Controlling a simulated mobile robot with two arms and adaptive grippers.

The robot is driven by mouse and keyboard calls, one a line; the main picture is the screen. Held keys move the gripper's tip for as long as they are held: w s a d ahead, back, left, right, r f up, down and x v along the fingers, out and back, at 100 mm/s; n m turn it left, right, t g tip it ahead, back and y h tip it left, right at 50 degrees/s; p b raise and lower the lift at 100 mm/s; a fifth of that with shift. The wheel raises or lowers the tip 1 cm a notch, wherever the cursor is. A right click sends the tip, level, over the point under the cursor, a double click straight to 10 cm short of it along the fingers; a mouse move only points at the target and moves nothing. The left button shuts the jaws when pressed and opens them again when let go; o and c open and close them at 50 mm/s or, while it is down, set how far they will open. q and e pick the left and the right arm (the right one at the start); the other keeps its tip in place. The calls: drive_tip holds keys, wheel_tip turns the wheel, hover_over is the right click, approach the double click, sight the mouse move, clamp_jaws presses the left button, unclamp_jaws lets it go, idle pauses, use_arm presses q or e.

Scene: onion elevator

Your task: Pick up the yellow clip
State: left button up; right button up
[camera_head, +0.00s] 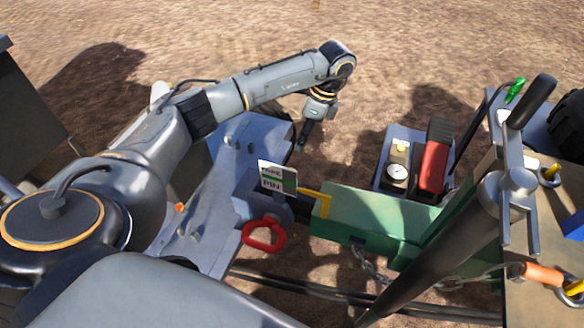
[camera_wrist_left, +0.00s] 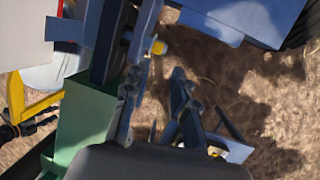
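A yellow bent piece (camera_head: 318,203), which may be the yellow clip, sits at the left end of the green beam (camera_head: 365,218), beside the white and green label plate (camera_head: 277,178). In the left wrist view, a yellow bent piece (camera_wrist_left: 40,104) shows at the left, beside the green beam (camera_wrist_left: 85,115). A small yellow knob (camera_wrist_left: 158,47) also shows there near my fingertips; I cannot tell whether it is the clip. My left gripper (camera_head: 303,140) points down above and behind the label plate. In the wrist view its fingers (camera_wrist_left: 160,85) are apart, with nothing visibly held. My right gripper is out of view.
A tray with a gauge (camera_head: 397,173) and a red block (camera_head: 433,166) lies to the right. A grey post (camera_head: 450,245) and a chain (camera_head: 372,268) are near the beam. Bare ground lies behind.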

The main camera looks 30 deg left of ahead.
use_arm(q)
drive_tip(key=x, duration=0.5)
drive_tip(key=shift+s+a+f+b, duration=0.1)
drive_tip(key=shift+f+b, duration=0.2)
drive_tip(key=shift+f, duration=0.1)
drive_tip(key=x, duration=0.5)
drive_tip(key=shift+d+b, duration=0.3)
drive_tip(key=shift+b, duration=0.1)
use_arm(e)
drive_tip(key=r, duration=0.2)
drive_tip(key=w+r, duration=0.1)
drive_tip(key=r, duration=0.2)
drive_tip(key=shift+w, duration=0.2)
use_arm(q)
drive_tip(key=shift+c, duration=0.5)
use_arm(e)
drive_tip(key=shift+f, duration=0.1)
use_arm(q)
clamp_jaws()
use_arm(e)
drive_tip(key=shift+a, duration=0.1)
